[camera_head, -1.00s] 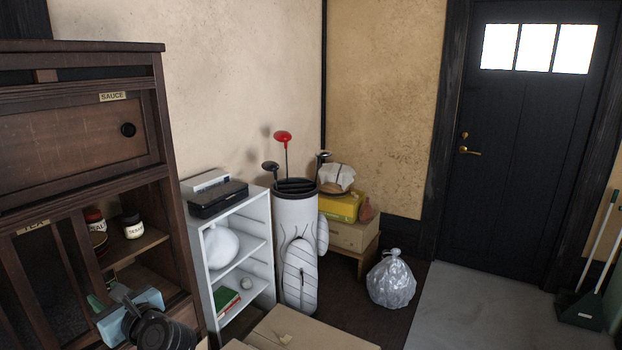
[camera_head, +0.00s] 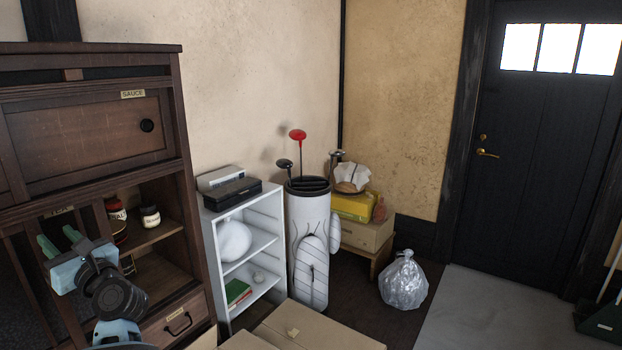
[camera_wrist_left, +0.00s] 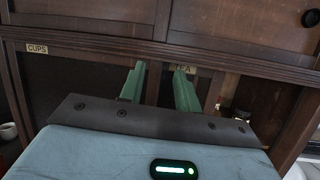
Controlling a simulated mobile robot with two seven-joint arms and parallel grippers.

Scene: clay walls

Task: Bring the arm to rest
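My left gripper (camera_head: 60,240) is at the lower left of the head view, in front of the dark wooden cabinet (camera_head: 85,130). Its two green fingers point up and stand apart with nothing between them. The left wrist view shows the same open fingers (camera_wrist_left: 158,84) in front of the cabinet's doors labelled CUPS and TEA. The cabinet's lip runs above the fingertips; I cannot tell the exact gap. My right gripper is not in view.
Jars (camera_head: 150,216) stand on the cabinet's open shelf. A white shelf unit (camera_head: 272,230), a golf bag (camera_head: 308,215) and cardboard boxes (camera_head: 320,330) fill the space to the right. A silver bag (camera_head: 403,281) sits on the floor before the black door (camera_head: 535,170).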

